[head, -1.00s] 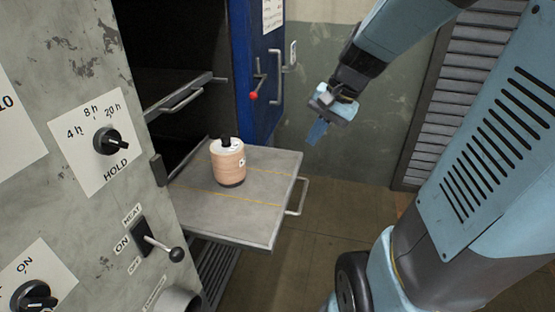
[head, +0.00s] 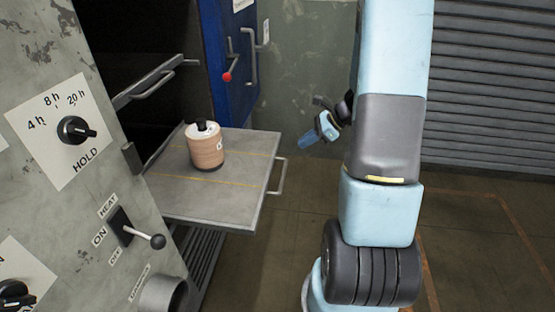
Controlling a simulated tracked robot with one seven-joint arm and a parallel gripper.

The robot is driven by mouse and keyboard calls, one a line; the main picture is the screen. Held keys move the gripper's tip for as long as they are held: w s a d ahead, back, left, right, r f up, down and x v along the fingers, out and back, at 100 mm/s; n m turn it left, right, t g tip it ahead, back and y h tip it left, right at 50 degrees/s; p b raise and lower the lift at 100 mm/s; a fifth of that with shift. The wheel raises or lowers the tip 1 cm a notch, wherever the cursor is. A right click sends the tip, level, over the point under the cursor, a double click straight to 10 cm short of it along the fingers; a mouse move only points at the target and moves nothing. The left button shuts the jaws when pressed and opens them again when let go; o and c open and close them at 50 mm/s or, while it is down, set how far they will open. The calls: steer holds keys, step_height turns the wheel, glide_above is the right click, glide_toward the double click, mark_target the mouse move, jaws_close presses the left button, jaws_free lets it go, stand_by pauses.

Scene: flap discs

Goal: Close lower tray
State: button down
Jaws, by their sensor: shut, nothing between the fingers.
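The lower tray (head: 235,200) is a flat grey plate with thin yellow lines, pulled out of the dark oven opening. Its handle (head: 279,176) is on the right front edge. A tan cylinder with a white top and black knob (head: 206,148) stands upright on the tray. My gripper (head: 308,138) is shut and empty, in the air to the right of the tray and handle, apart from both. Part of the arm behind the gripper is hidden by my own upper links.
An upper tray with a handle (head: 158,84) sits inside the opening. A blue door (head: 229,60) with a red-knobbed lever stands open behind. The grey control panel (head: 60,120) with knobs and a switch (head: 122,226) fills the left. The floor right of the tray is clear.

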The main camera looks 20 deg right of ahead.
step_height(320, 180, down, 4)
steer(key=d+m, duration=0.2)
glide_toward(270, 163)
steer(key=shift+t, duration=0.4)
steer(key=a+f, duration=0.1)
steer(key=f, duration=0.2)
steer(key=a+f, duration=0.1)
steer(key=shift+w+a+f, duration=0.25)
steer(key=shift+w+a, duration=0.1)
steer(key=shift+w, duration=0.05)
steer(key=shift+w+a, duration=0.4)
steer(key=shift+a, duration=0.25)
